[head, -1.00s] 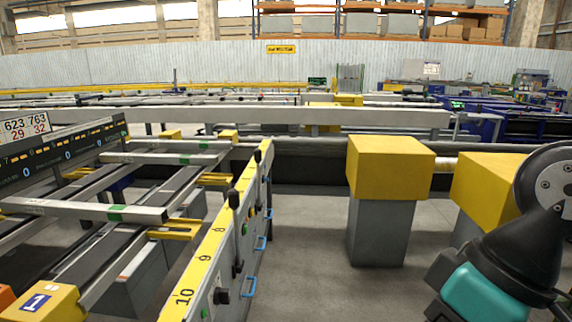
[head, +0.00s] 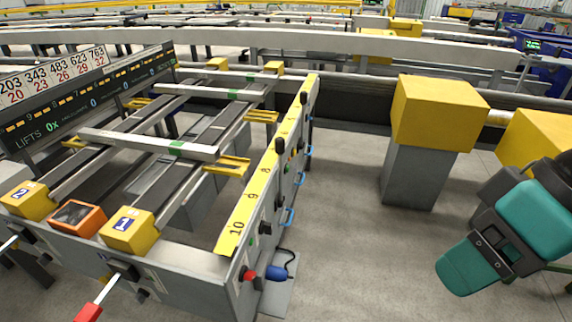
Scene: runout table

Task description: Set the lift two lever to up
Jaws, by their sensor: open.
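The runout table (head: 180,272) fills the left side of the head view. At its front left corner stands a yellow block marked 2 (head: 27,200). Below that block, a pale lever shaft (head: 8,244) runs out of the left picture edge, so its handle is hidden. Beside it, a yellow block marked 1 (head: 128,230) stands above another lever with a white shaft and red handle (head: 88,313), which points down and to the left and is cut by the bottom edge. My teal and black arm shows at the right, well away from the levers.
An orange-framed box (head: 78,217) sits between the two blocks. A yellow scale rail (head: 268,165) with black knobs runs along the table's right side. A blue plug-like part (head: 278,272) hangs at the near corner. Yellow-topped pedestals (head: 438,112) stand right. Grey floor between is open.

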